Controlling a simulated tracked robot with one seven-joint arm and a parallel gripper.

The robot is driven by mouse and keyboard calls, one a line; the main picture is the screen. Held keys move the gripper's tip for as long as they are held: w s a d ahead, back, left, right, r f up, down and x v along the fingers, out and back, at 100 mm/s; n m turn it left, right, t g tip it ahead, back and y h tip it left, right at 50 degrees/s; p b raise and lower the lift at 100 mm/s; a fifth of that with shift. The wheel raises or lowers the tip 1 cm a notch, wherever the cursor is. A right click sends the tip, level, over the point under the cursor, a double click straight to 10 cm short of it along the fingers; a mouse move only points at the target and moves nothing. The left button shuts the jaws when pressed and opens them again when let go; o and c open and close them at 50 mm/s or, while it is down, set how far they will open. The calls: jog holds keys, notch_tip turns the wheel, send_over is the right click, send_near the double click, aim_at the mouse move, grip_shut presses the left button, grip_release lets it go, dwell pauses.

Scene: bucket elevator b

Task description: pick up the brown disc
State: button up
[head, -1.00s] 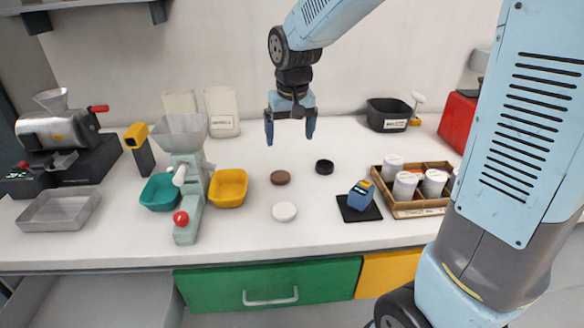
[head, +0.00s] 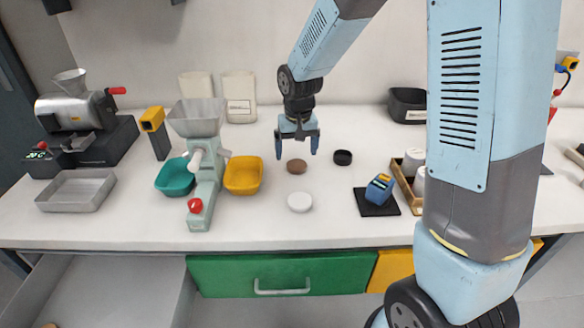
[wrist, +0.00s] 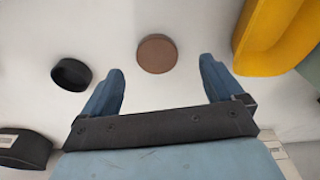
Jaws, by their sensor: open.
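The brown disc (head: 297,166) lies flat on the white counter, between the yellow bowl and a black ring-shaped disc. My gripper (head: 297,148) is above the counter, over or slightly behind the brown disc, with its fingers pointing down. In the wrist view the brown disc (wrist: 157,54) shows whole, just beyond the gap between the two blue fingertips (wrist: 160,78). The gripper is open with nothing between its fingers, and the disc is apart from them.
A black disc (head: 343,157) lies right of the brown disc and a white disc (head: 299,202) in front of it. The yellow bowl (head: 243,175) and green grinder (head: 203,165) stand left. A blue device (head: 379,189) sits on a black pad to the right.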

aim_at(297, 165)
jog(key=shift+w+d+f, duration=0.1)
jog(key=shift+w+f, duration=0.1)
jog(key=shift+f, duration=0.7)
jog(key=shift+w+d+f, duration=0.1)
jog(key=shift+w+f, duration=0.15)
jog(key=shift+f, duration=0.6)
jog(key=shift+w+f, duration=0.2)
jog(key=shift+f, duration=0.7)
jog(key=c, duration=1.2)
jog(key=shift+o, duration=0.2)
jog(key=shift+r, duration=0.15)
